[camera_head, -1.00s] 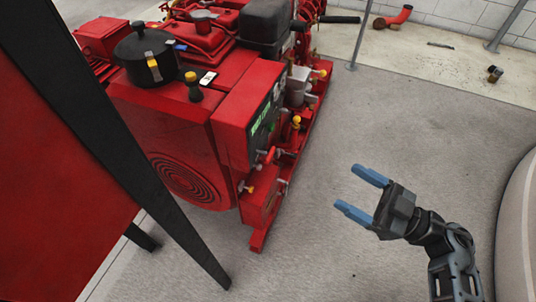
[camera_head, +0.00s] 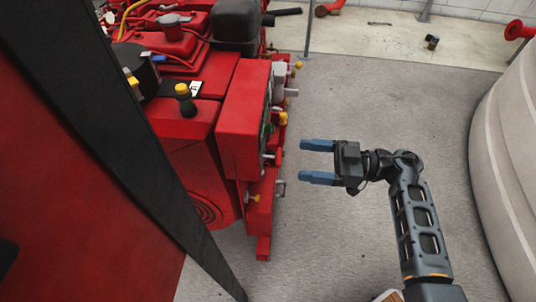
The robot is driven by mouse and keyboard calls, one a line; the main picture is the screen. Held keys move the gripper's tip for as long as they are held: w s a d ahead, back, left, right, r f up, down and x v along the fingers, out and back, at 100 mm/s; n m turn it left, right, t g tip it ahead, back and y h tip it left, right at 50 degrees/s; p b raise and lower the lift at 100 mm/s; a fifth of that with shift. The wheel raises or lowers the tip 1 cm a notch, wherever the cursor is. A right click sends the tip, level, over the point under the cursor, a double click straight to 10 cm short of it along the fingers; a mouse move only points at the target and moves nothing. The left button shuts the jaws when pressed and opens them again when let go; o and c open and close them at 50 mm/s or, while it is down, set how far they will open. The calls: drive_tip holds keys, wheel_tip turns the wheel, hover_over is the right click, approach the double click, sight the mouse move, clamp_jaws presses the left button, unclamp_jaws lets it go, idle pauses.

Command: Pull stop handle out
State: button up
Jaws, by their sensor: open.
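The red engine unit (camera_head: 190,130) stands left of centre, with a red control box (camera_head: 243,115) at its front. Small handles stick out from its right side: a red one (camera_head: 277,156) and a yellow-tipped one (camera_head: 255,198) lower down. None is clearly marked as the stop handle; the red one may be it. My gripper (camera_head: 303,161) is open and empty, its blue fingers pointing left at the box's side. The red handle is left of the fingertips, roughly level with the gap between them, with a small gap in the picture. The box's panel face is mostly hidden.
A black post (camera_head: 120,130) and a red panel (camera_head: 55,190) fill the left side. A large pale rounded body (camera_head: 510,140) stands at the right. Grey floor (camera_head: 360,90) is clear between it and the engine. More yellow-tipped valves (camera_head: 283,118) line the engine's side.

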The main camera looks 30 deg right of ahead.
sight(278, 155)
drive_tip(key=b+x, duration=0.1)
drive_tip(key=x, duration=0.6)
drive_tip(key=shift+w+a, duration=0.2)
drive_tip(key=shift+a, duration=0.05)
drive_tip(key=c, duration=1.4)
drive_tip(key=p+v, duration=0.2)
drive_tip(key=shift+s+p, duration=0.1)
drive_tip(key=shift+p, duration=0.2)
drive_tip(key=shift+c, duration=0.2)
drive_tip(key=o, duration=1.4)
drive_tip(key=shift+o, duration=0.2)
